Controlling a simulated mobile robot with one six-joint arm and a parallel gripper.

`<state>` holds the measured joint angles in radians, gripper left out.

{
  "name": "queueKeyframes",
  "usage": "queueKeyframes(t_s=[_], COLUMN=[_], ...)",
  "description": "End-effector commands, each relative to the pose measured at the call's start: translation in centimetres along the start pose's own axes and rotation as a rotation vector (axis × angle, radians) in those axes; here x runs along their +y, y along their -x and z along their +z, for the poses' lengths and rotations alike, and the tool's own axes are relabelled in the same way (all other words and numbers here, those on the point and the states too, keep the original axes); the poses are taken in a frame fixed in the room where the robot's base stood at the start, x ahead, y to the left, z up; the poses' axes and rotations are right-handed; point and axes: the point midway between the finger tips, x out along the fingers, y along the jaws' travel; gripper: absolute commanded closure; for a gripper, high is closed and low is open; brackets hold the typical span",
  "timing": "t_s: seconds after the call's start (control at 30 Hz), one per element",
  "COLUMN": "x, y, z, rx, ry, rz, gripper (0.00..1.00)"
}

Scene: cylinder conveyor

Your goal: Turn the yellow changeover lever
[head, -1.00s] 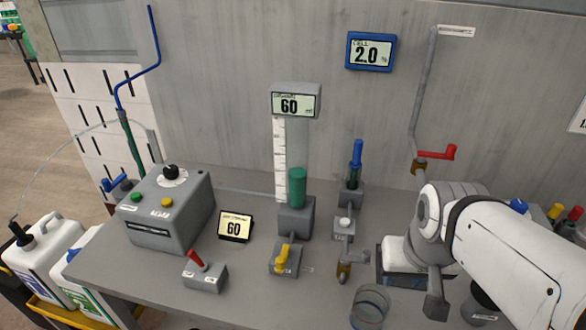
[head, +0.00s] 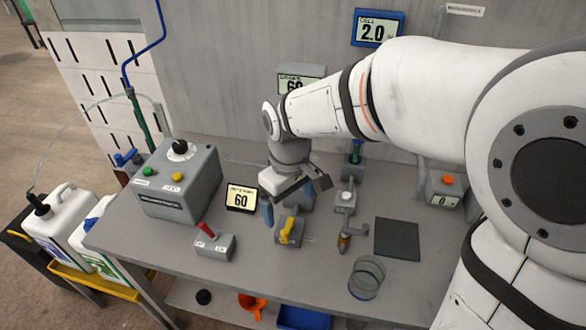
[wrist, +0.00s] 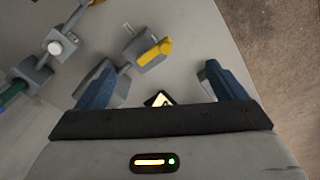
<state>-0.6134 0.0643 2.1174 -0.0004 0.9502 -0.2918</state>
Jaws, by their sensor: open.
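The yellow changeover lever (head: 287,230) sits on a small grey block (head: 293,240) on the bench, near the middle of the head view. In the wrist view the yellow lever (wrist: 155,53) lies beyond the fingertips, between their lines. My gripper (head: 293,208) is just behind and above the lever in the head view, pointing down. In the wrist view my gripper (wrist: 155,82) shows two blue fingers wide apart with nothing between them. The fingers look apart from the lever.
A red-lever box (head: 215,242) and a small display (head: 241,197) stand left of the lever. A brass-tipped valve (head: 345,240) and a glass beaker (head: 366,277) stand right. A grey control box (head: 180,182) is farther left. The bench front is mostly clear.

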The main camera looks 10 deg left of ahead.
Motion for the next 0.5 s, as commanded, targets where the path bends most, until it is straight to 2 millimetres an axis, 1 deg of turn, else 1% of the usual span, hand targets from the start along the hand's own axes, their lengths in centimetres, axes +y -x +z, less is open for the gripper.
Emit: queueKeyframes(t_s=[0.03, 0.1, 0.27, 0.5], x=[-0.5, -0.9, -0.9, -0.9], y=[0.0, -0.3, -1.1, -3.4], z=[-0.6, -1.0, -1.0, -1.0], rx=[-0.006, -0.01, -0.01, -0.009], ry=[0.025, 0.043, 0.046, 0.045], rz=[-0.002, -0.004, -0.004, -0.003], gripper=[0.09, 0.09, 0.09, 0.09])
